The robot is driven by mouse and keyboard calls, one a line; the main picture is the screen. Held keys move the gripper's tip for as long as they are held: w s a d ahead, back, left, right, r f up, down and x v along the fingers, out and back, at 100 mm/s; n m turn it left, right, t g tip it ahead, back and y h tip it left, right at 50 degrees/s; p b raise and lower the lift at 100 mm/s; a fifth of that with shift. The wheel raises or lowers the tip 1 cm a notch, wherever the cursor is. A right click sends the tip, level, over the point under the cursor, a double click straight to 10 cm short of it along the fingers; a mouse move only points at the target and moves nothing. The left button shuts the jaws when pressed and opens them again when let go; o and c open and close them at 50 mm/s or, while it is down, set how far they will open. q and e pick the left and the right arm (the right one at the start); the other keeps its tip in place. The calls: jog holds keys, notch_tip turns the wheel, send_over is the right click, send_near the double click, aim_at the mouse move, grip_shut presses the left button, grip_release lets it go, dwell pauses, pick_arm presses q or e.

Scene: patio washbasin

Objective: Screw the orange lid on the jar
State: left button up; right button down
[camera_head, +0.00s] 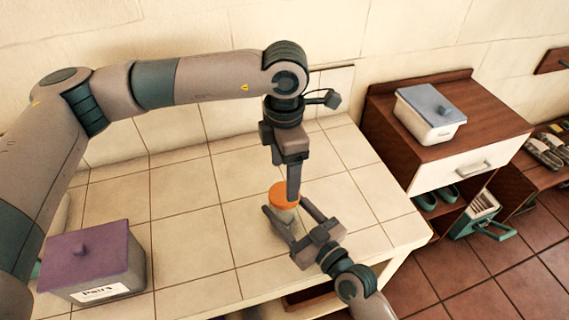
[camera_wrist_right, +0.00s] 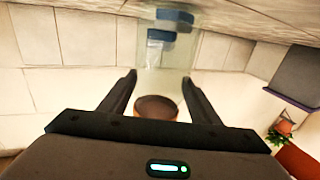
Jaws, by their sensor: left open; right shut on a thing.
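The orange lid (camera_head: 279,193) sits at the top of the jar (camera_head: 287,215) at the middle of the tiled counter. The jar is mostly hidden by grippers; in the right wrist view the clear jar (camera_wrist_right: 165,60) has something blue in or behind it. My right gripper (camera_head: 286,208) is shut on the jar, a finger on each side. My left gripper (camera_head: 292,199) points straight down at the lid from above and is open; one finger hides part of the lid. A brownish disc (camera_wrist_right: 155,107) between the right fingers looks like the shaded lid. Whether the lid is threaded on cannot be told.
A grey box with a purple lid (camera_head: 90,255) stands at the counter's left front. The tiled counter (camera_head: 190,225) is clear between it and the jar. A wooden cabinet (camera_head: 475,125) with a blue-lidded white container (camera_head: 430,118) stands at the right.

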aim_at(284, 193)
pick_arm(q)
jog(key=shift+f, duration=2.9)
jog(key=c, duration=1.1)
jog(key=shift+m, duration=0.8)
jog(key=o, duration=1.3)
jog(key=shift+c, duration=0.2)
jog(key=shift+r, duration=0.15)
notch_tip(284, 193, up, 12)
